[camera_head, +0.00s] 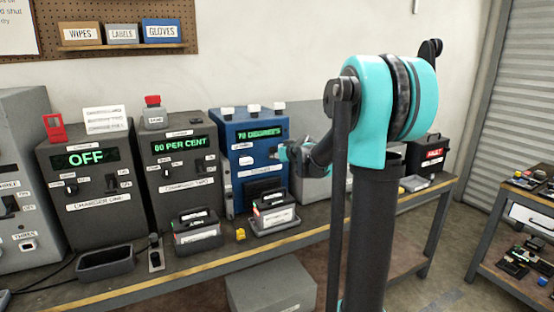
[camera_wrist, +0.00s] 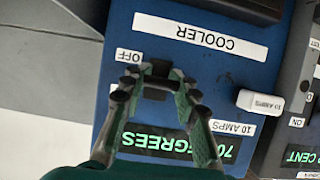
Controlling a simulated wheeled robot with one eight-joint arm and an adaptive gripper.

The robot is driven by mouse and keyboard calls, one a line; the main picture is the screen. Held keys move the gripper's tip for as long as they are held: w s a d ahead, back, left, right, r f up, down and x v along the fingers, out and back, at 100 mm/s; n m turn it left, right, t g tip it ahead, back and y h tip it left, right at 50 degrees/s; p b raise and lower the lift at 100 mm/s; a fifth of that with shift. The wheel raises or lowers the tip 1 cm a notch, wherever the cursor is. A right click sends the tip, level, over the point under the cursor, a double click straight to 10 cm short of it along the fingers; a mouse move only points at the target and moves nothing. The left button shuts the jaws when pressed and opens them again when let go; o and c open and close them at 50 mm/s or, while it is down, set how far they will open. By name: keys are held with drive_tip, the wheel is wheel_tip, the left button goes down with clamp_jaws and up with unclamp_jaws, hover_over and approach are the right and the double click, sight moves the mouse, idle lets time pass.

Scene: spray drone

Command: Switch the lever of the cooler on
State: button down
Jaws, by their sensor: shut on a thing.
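The cooler (camera_head: 229,160) is a blue box on the bench in the head view, with a green display reading 70 DEGREES. In the wrist view its face is upside down, with a COOLER label (camera_wrist: 200,35) and an OFF label (camera_wrist: 129,56) beside the lever. My gripper (camera_wrist: 156,80) is shut on the dark lever (camera_wrist: 157,92), one finger on each side. The fingers hide part of the lever and its surroundings. In the head view my gripper (camera_head: 284,153) is at the cooler's right side and the lever cannot be made out.
Grey charger boxes (camera_head: 85,190) stand left of the cooler, one display reading OFF. Battery packs (camera_head: 272,213) stand on the bench before them. A red-labelled black box (camera_head: 432,155) stands at right.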

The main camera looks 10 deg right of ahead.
drive_tip(key=shift+w+r+g+h, duration=0.15)
drive_tip(key=shift+r+g+h, duration=0.3)
drive_tip(key=shift+g, duration=0.8)
drive_tip(key=shift+w+r+g+h, duration=0.1)
drive_tip(key=shift+r+g+h, duration=0.35)
drive_tip(key=shift+g, duration=0.8)
drive_tip(key=shift+r, duration=0.1)
drive_tip(key=c, duration=1.1)
unclamp_jaws()
drive_tip(key=v, duration=1.2)
